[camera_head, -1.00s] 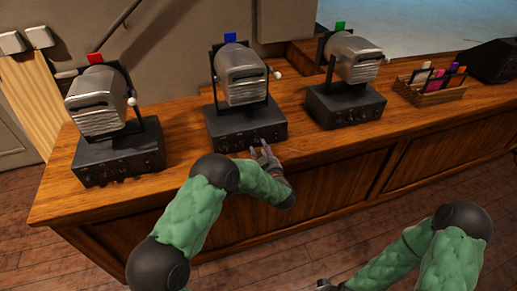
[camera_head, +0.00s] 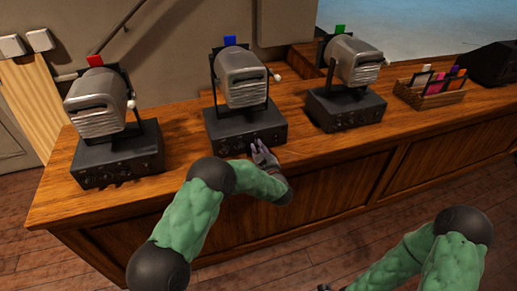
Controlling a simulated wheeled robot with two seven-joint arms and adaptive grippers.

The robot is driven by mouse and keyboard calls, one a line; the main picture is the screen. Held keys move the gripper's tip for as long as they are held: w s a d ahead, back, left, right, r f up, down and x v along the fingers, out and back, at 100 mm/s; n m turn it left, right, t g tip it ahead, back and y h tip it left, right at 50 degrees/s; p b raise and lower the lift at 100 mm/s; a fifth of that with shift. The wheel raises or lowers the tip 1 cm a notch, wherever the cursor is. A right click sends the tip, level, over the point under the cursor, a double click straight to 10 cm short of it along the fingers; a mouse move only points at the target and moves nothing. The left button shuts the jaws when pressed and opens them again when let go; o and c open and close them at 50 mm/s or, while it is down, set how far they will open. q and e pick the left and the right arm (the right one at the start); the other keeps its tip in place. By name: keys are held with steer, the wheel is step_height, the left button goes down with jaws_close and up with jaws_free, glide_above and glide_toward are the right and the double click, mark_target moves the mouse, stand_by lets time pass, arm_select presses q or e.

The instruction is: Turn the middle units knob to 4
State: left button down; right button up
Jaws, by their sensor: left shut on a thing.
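The middle unit (camera_head: 244,132) is a dark box with a silver lamp (camera_head: 241,78) and a blue tag (camera_head: 230,40) on top. A row of small dark knobs (camera_head: 228,149) runs along its front; their settings are too small to read. My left gripper (camera_head: 257,146) is at the right part of this front, its fingers close together, shut on a knob that they hide. Which knob of the row it is, I cannot tell. My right gripper (camera_head: 324,287) only just shows at the bottom edge, away from the desk; its fingers are not clear.
A similar unit with a red tag (camera_head: 95,61) stands on the left, and one with a green tag (camera_head: 340,29) on the right. A wooden rack (camera_head: 432,99) with several coloured markers is farther right. The wooden desk top (camera_head: 184,130) is clear between the units.

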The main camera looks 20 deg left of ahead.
arm_select(q)
steer(key=m+p, duration=0.3)
steer(key=shift+s+m+p, duration=0.1)
steer(key=shift+m+p, duration=0.3)
steer(key=m+p, duration=0.3)
steer(key=m, duration=0.1)
steer(key=shift+m, duration=0.3)
steer(key=m+p, duration=0.2)
steer(key=m, duration=0.2)
steer(key=shift+a+f+m+p, duration=0.15)
steer(key=shift+m+p, duration=1.1)
steer(key=shift+m, duration=1.45)
steer(key=c, duration=1.2)
jaws_free()
steer(key=shift+o, duration=0.4)
